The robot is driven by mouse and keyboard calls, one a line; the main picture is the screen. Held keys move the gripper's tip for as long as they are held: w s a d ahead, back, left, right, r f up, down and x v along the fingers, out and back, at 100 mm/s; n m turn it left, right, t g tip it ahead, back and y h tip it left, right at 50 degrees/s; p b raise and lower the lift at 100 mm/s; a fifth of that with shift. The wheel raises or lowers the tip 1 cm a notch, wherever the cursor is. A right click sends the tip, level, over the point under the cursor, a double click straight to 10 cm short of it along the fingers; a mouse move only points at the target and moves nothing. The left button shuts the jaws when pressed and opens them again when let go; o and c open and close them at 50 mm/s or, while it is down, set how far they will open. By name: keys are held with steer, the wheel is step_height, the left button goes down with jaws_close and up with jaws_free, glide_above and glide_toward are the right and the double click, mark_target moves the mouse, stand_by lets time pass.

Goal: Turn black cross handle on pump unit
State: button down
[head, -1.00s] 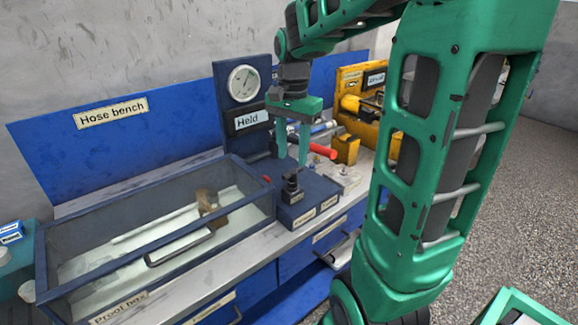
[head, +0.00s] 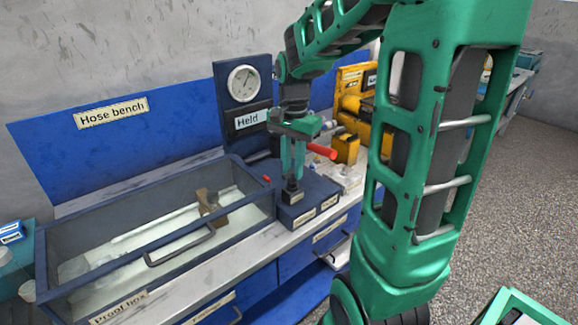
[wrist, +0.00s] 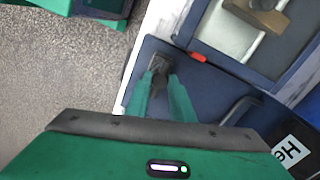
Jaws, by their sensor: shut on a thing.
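The pump unit (head: 318,186) is a dark blue block on the bench, beside the glass box. It has a gauge panel behind it, white labels on its front and a red-gripped lever (head: 321,151). The black cross handle (head: 292,187) stands at its front left corner, mostly hidden by my fingers. My gripper (head: 293,178) points straight down from above and is shut on the handle. In the wrist view, the green fingertips (wrist: 161,75) close around a dark part, and the handle's exact angle cannot be told.
The glass-walled proof box (head: 150,235) stands close to the left, with a small red part (head: 267,179) by its corner. The gauge panel (head: 243,85) rises behind, its sign reading "Held". Yellow equipment (head: 350,100) is to the right.

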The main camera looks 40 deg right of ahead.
steer(key=shift+w+n, duration=0.1)
steer(key=shift+n, duration=0.2)
steer(key=n, duration=0.9)
steer(key=shift+w+r, duration=0.1)
steer(key=n, duration=0.4)
steer(key=shift+n, duration=2.2)
steer(key=c, duration=1.6)
jaws_free()
steer(key=shift+c, duration=0.2)
steer(key=shift+o, duration=0.5)
